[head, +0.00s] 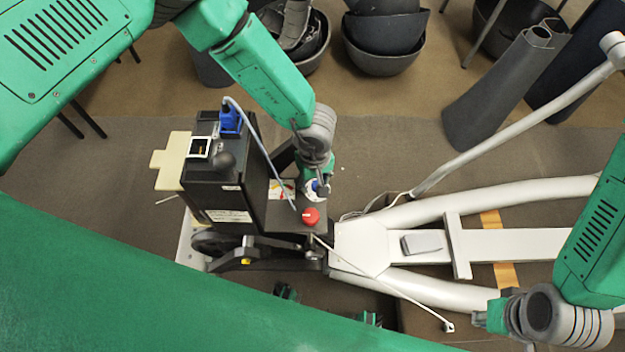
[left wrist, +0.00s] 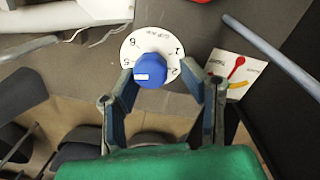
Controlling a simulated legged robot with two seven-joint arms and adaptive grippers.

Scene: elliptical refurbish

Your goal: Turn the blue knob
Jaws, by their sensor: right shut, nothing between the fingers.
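The blue knob (left wrist: 152,70) sits on a white numbered dial (left wrist: 135,45) in the left wrist view. In the head view the blue knob (head: 314,186) is small and partly hidden by my left gripper (head: 317,184). In the left wrist view my left gripper (left wrist: 157,72) is open, one finger on each side of the knob. Gaps seem to show beside the knob, but I cannot tell whether a finger touches it. My right gripper (head: 482,319) is shut and empty at the lower right, away from the knob; its fingertips are hard to make out.
A red button (head: 311,216) is close to the knob on the dark machine (head: 225,180). A red lever on a small white plate (left wrist: 237,68) is right of the dial. A blue-grey cable (head: 262,145) runs nearby. The white frame (head: 490,245) extends right.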

